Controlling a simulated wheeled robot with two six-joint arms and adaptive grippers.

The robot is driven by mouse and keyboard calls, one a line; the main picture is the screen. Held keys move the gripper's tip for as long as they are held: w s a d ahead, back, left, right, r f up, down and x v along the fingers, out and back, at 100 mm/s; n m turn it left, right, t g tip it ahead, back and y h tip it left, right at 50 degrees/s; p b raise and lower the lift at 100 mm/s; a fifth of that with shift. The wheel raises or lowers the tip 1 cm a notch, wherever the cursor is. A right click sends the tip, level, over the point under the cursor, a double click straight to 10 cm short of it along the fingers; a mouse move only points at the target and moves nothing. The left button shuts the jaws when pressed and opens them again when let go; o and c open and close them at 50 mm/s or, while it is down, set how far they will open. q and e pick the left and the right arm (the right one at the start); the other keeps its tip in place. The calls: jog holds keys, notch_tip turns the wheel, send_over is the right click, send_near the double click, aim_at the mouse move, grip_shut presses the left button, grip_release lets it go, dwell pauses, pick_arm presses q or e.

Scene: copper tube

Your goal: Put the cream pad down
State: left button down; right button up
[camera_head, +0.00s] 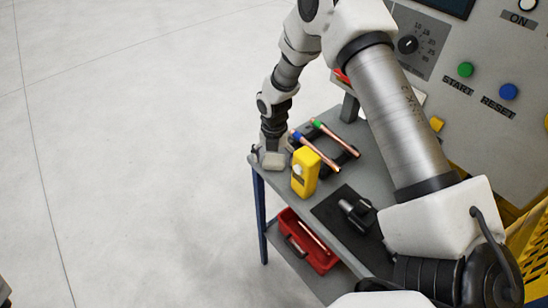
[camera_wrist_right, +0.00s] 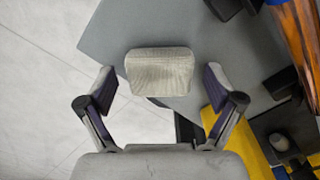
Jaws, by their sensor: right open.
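The cream pad (camera_wrist_right: 160,72) lies between the fingertips of my right gripper (camera_wrist_right: 160,88) in the right wrist view, with a gap on each side. The right gripper is open and not touching the pad's sides. The pad is at the edge of the grey tabletop (camera_wrist_right: 115,28); I cannot tell whether it rests fully on it. In the head view, my right gripper (camera_head: 268,154) is low at the table's far left corner, and the pale pad (camera_head: 274,161) shows beside its fingers, small and partly hidden. My left gripper is not in view.
A yellow meter (camera_head: 305,171) stands close to the right gripper. Copper tubes (camera_head: 333,137) lie in a dark holder behind it. A dark tool (camera_head: 357,212) lies on a black mat. A red bin (camera_head: 306,243) is on the lower shelf. A control panel (camera_head: 480,75) stands at right.

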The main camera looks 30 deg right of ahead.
aim_at(274, 159)
jog(key=shift+r, duration=0.35)
notch_tip(274, 159, up, 12)
jog(key=b, duration=0.3)
jog(key=shift+f, duration=0.2)
